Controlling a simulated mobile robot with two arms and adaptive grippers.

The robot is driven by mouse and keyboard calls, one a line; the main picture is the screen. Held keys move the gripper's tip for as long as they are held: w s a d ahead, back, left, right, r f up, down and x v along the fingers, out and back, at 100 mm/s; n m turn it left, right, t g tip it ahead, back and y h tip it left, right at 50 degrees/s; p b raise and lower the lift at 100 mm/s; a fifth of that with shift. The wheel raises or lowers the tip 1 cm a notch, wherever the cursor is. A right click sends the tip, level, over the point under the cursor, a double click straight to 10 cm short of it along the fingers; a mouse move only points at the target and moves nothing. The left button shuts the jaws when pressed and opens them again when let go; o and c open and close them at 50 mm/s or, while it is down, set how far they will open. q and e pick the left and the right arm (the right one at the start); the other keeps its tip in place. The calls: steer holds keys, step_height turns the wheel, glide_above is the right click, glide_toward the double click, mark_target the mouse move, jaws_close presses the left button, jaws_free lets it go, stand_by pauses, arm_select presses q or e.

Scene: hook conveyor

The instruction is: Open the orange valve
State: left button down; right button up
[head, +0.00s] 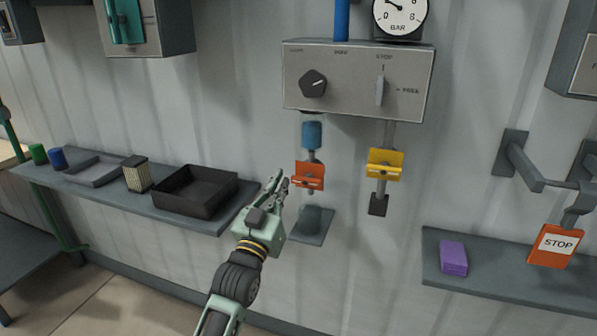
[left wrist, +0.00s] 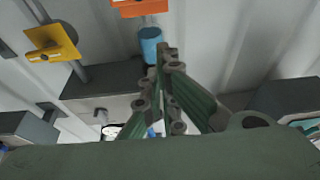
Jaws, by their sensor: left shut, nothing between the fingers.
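The orange valve (head: 309,176) is a small orange plate with a bar handle on a thin vertical pipe, under a blue cylinder (head: 312,135) below the grey control box. Its orange plate also shows at the top edge of the left wrist view (left wrist: 138,6). My left gripper (head: 279,182) is shut and empty, just left of the orange valve in the head view. The tips look very close to it; I cannot tell whether they touch. In the left wrist view the closed fingers (left wrist: 162,55) point up toward the blue cylinder. My right gripper is not in view.
A yellow valve (head: 385,165) hangs right of the orange one. The control box (head: 358,85) with knob and switch is above, with a gauge (head: 400,16) on top. Left shelf holds a black tray (head: 196,190); right shelf holds a purple block (head: 453,258) and an orange STOP sign (head: 556,246).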

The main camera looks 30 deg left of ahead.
arm_select(q)
step_height(320, 180, up, 3)
steer(key=p, duration=0.3)
glide_above(306, 181)
steer(key=s+a, duration=0.1)
steer(key=s, duration=0.3)
steer(key=shift+w+a+f+p, duration=0.1)
steer(key=shift+w+f+p, duration=0.1)
steer(key=shift+f, duration=0.45)
steer(key=shift+w+a+f+p, duration=0.1)
steer(key=shift+w+f+p, duration=0.1)
steer(key=shift+f, duration=0.4)
steer(key=shift+w+a+f+p, duration=0.1)
steer(key=shift+w+f+p, duration=0.1)
steer(key=shift+f, duration=0.45)
steer(key=shift+s, duration=0.1)
